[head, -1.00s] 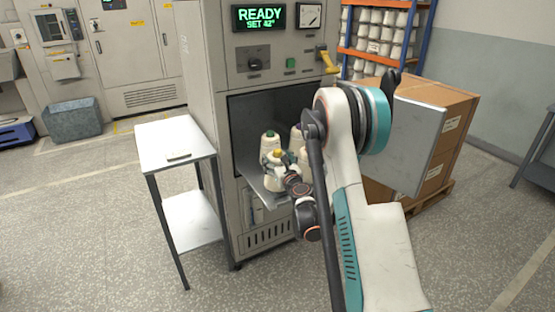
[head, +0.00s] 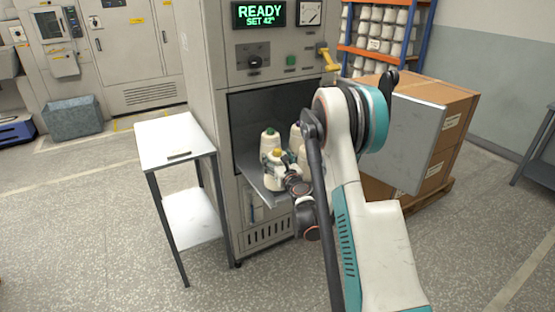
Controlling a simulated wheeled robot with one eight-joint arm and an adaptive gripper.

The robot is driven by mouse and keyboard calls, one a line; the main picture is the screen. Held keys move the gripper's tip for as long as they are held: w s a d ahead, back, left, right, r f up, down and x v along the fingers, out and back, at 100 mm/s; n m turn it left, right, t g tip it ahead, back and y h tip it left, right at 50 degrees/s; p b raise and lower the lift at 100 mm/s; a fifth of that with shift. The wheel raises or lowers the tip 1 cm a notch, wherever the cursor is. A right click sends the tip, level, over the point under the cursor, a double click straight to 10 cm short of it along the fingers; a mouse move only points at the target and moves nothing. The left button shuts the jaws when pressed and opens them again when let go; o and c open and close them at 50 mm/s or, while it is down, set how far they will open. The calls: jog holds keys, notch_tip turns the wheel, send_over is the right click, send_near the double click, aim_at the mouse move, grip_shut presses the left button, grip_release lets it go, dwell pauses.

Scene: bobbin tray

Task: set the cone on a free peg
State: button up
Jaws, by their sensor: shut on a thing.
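A white cone with a yellow top (head: 275,182) is at the front of the grey tray (head: 249,169), which sticks out of the open bay of the machine. My gripper (head: 279,171) is shut on this cone and reaches it from the right. The cone looks upright; whether its base touches the tray or a peg cannot be told. A white cone with a green top (head: 269,143) stands just behind it on the tray. Another white cone (head: 295,136) stands to the right, partly hidden by my arm. The pegs cannot be made out, and my arm covers the tray's right part.
A white side table (head: 165,137) stands left of the machine (head: 222,110), bare except for a small flat piece. The machine's display reads READY. A grey panel (head: 414,145) and cardboard boxes (head: 453,105) stand to the right of my arm.

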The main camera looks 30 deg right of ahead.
jog(key=shift+f, duration=0.6)
jog(key=o, duration=1.8)
notch_tip(320, 180, up, 10)
